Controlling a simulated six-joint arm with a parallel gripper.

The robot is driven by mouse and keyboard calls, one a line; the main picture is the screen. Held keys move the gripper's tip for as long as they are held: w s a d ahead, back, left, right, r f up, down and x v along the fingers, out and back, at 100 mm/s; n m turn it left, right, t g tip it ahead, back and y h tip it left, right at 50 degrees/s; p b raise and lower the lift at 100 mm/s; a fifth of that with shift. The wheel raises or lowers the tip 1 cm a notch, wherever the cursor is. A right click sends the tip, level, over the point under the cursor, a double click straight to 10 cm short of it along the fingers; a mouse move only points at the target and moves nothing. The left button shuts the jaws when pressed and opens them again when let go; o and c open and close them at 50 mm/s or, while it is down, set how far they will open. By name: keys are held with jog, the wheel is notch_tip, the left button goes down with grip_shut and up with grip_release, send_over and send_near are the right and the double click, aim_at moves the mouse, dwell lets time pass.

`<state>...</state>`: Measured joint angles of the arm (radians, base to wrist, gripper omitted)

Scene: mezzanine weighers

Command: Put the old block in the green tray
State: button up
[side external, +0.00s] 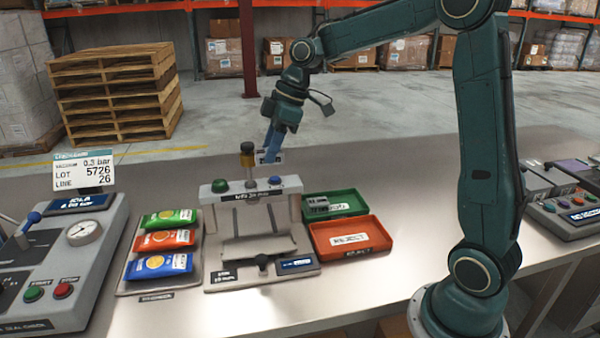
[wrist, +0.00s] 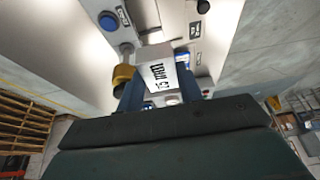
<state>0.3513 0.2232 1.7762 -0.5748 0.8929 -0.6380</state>
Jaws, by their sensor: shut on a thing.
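My gripper (side external: 270,155) is above and behind the sealing machine, with blue fingers pointing down. In the wrist view, its two fingers (wrist: 158,88) are shut on a pale block (wrist: 156,66) with dark lettering, too tilted to read surely. The block's ends beyond the fingers are partly hidden.
The machine (side external: 230,250) has a brass-coloured post (side external: 247,160) close beside my gripper. The red tray (side external: 372,243) is labelled REJECT. A rack (side external: 125,288) with green, orange and blue packets stands left. A gauge console (side external: 60,270) is further left.

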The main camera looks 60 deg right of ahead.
jog(key=s+d+f, duration=0.1)
jog(key=s+d, duration=0.2)
jog(key=d, duration=1.1)
send_over(344, 206)
jog(key=s+d, duration=0.1)
jog(key=f, duration=0.1)
notch_tip(344, 206, down, 20)
jog(key=shift+f, duration=0.1)
jog(key=shift+f, duration=0.15)
dwell(0.4)
jog(key=o, duration=1.1)
jog(key=v, duration=1.2)
jog(key=shift+s, duration=0.1)
